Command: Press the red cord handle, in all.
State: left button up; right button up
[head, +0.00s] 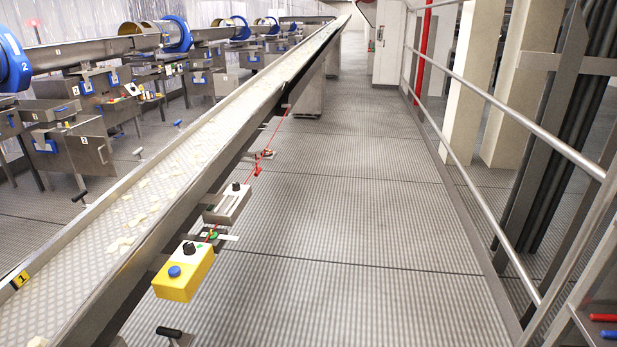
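A thin red cord (276,130) runs along the right side of the long conveyor, from a small bracket down toward the yellow box. A small red piece, which looks like the cord handle (257,171), hangs on the cord beside the conveyor's side rail. It is small in the picture, so its exact shape is hard to tell. Neither of my grippers is in view.
A yellow box (179,281) with a blue button and a grey control box (229,204) with a black knob sit on the conveyor's right side. The conveyor (150,195) carries pale pieces. A metal railing (500,118) borders the right. The walkway (350,215) between is clear.

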aim_at(257, 171)
jog(key=i+j+u, duration=0.1)
jog(key=i+j, duration=0.2)
jog(key=i+j+u, duration=0.15)
jog(key=i, duration=0.4)
jog(key=j+u, duration=0.2)
jog(key=i+l+u, duration=0.4)
jog(key=l+u, duration=0.15)
jog(key=i+l+u, duration=0.15)
jog(key=l+u, duration=0.15)
jog(key=l, duration=0.2)
jog(key=i+l, duration=0.15)
jog(key=l, duration=0.3)
jog(key=i+l, duration=0.2)
jog(key=l, duration=0.25)
jog(key=i+l+u, duration=0.1)
jog(key=l, duration=0.35)
jog(key=i+l, duration=0.2)
jog(key=l, duration=0.25)
jog(key=i+l+u, duration=0.1)
jog(key=l, duration=0.4)
jog(key=i+l, duration=0.2)
jog(key=l, duration=0.25)
jog(key=i+l, duration=0.15)
jog(key=l, duration=0.3)
jog(key=i+l+u, duration=0.1)
jog(key=l, duration=0.4)
